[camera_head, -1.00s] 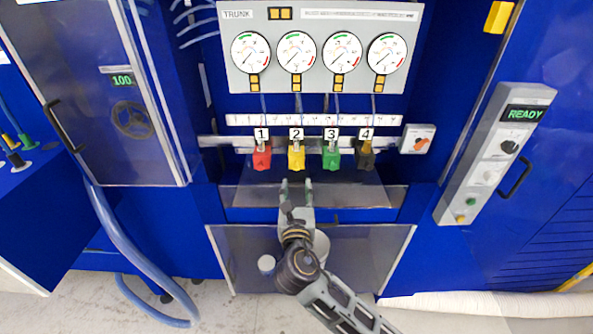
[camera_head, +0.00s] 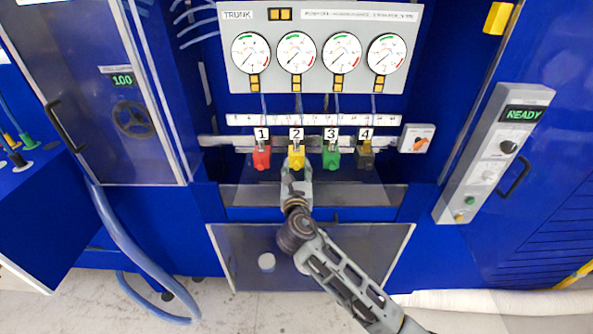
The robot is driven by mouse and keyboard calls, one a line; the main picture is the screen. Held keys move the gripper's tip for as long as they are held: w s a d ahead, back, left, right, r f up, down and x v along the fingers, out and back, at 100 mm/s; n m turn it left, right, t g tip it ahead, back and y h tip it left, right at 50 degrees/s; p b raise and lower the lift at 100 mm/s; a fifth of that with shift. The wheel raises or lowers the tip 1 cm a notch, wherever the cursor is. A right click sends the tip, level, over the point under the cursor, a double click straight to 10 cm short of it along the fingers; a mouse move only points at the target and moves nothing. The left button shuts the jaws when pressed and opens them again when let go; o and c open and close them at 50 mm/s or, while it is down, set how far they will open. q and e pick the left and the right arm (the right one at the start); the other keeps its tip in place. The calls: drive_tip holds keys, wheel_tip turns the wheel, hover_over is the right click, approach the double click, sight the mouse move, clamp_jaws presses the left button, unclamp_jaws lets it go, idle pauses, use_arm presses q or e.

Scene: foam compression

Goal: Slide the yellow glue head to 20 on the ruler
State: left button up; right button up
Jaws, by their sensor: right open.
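The yellow glue head (camera_head: 296,153), under the label 2, hangs on the metal rail below the white ruler (camera_head: 315,120). It sits between the red head (camera_head: 261,158) and the green head (camera_head: 331,158). The ruler's numbers are too small to read. My right gripper (camera_head: 296,170) is open and right at the yellow head's lower part, its fingers reaching up around or beside it. I cannot tell if they touch it. My left gripper is not in view.
Four-gauge panel (camera_head: 320,85) is above the ruler. A small switch box (camera_head: 417,138) is at the rail's right end. A control panel reading READY (camera_head: 494,155) stands farther right. A shelf (camera_head: 350,194) lies below the heads.

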clamp_jaws()
idle(0.5)
drive_tip(key=shift+d+p, duration=0.75)
drive_tip(key=shift+p, duration=0.3)
unclamp_jaws()
drive_tip(key=shift+s, duration=0.1)
drive_tip(key=s, duration=1.1)
drive_tip(key=shift+s, duration=0.4)
